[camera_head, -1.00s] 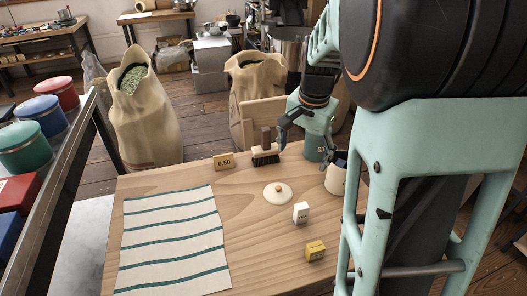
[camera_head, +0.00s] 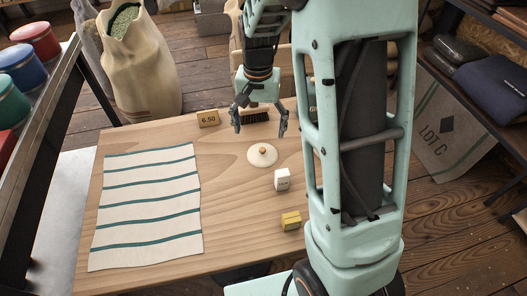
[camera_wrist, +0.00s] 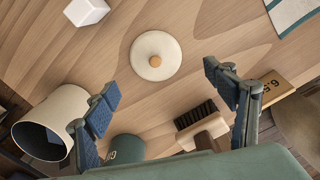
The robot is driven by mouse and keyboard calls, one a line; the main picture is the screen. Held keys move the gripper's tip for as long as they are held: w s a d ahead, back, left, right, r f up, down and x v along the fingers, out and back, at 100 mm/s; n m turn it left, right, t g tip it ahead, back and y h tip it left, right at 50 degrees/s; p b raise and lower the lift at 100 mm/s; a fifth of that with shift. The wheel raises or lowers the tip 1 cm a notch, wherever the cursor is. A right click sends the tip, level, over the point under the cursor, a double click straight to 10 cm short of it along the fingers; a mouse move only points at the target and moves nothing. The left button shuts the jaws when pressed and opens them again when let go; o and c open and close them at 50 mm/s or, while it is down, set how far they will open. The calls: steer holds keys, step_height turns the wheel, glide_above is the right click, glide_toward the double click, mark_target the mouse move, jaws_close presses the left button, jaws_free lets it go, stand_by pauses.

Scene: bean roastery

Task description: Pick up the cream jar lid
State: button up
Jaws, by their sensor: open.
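The cream jar lid (camera_head: 262,156) is a round cream disc with a small wooden knob, lying flat on the wooden table. In the wrist view the lid (camera_wrist: 155,56) lies ahead of my gripper, a little beyond the fingertips and between their lines. My gripper (camera_head: 260,130) is open and empty, pointing down above the table, on the far side of the lid in the head view. In the wrist view its two fingers (camera_wrist: 162,84) are spread wide. A cream jar (camera_wrist: 42,128), open at the top, stands at the left in the wrist view.
A brush (camera_wrist: 200,124), a green container (camera_wrist: 126,148) and a price sign (camera_head: 208,118) are near my gripper. A white block (camera_head: 282,180) and a yellow block (camera_head: 291,220) stand right of the lid. A striped cloth (camera_head: 150,210) covers the table's left; bare wood surrounds the lid.

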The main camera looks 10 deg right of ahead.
mark_target(262, 150)
step_height(262, 150, down, 3)
steer(key=shift+f, duration=0.2)
steer(key=f, duration=0.2)
steer(key=f+b, duration=0.1)
steer(key=f, duration=0.1)
steer(key=shift+s+d+f, duration=0.1)
steer(key=shift+s+d, duration=0.05)
steer(key=shift+d, duration=0.25)
steer(key=shift+f, duration=0.55)
steer(key=c, duration=1.4)
steer(key=shift+s, duration=0.1)
steer(key=shift+c, duration=0.7)
